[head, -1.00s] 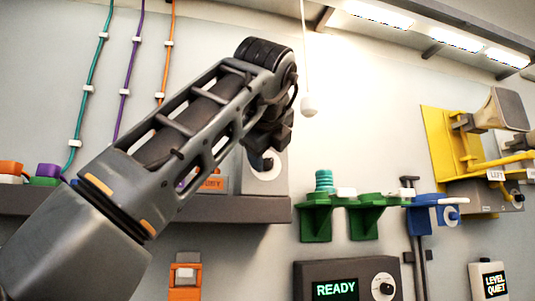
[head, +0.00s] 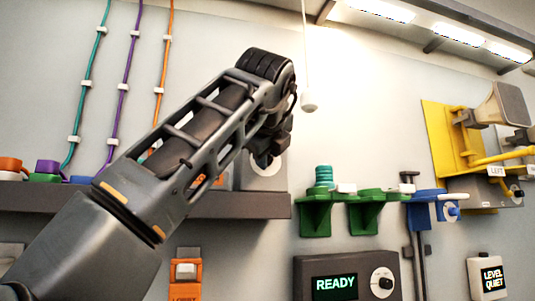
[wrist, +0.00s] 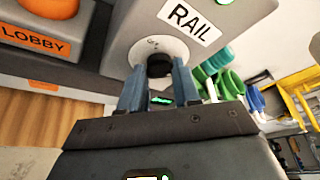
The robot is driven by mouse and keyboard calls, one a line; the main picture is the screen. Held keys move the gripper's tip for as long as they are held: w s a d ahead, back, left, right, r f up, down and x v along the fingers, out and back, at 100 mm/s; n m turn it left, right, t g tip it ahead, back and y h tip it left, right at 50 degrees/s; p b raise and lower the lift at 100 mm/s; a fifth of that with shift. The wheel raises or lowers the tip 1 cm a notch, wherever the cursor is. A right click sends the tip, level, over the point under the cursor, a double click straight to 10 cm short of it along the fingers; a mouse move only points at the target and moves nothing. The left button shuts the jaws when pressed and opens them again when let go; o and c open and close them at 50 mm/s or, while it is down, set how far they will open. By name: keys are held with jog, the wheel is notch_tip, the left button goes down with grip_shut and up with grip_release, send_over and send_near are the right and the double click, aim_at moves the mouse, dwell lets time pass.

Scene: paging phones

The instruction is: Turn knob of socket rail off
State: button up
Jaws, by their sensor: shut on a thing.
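The socket rail's grey box, labelled RAIL (wrist: 191,22), fills the upper part of the wrist view. Its black knob (wrist: 159,66) sits on a round white dial plate (wrist: 178,48). My gripper (wrist: 158,84) is below the knob in this view, its two blue-grey fingers on either side of it and closed on it. The knob's sides are partly hidden by the fingers, and its pointer setting cannot be read.
An orange LOBBY unit (wrist: 35,42) is left of the rail box. A dark shelf (head: 240,206) runs below the box. Green brackets (head: 345,208), a blue bracket (head: 425,210) and a READY panel (head: 345,280) are to the right. A white pull (head: 309,100) hangs above.

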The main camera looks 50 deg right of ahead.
jog(key=shift+c, duration=0.9)
jog(key=shift+f+n+t+h+b, duration=0.25)
jog(key=shift+n+t+h+b, duration=0.7)
jog(key=shift+n, duration=1.9)
jog(key=shift+f+n+t+h+b, duration=0.45)
jog(key=shift+n+b, duration=0.95)
jog(key=shift+n, duration=1.4)
jog(key=shift+f+n+t+h+b, duration=0.1)
jog(key=shift+n+t+h+b, duration=0.7)
jog(key=shift+n, duration=2.05)
jog(key=shift+b, duration=0.4)
jog(key=o, duration=1.1)
jog(key=shift+r, duration=0.1)
jog(key=shift+c, duration=0.2)
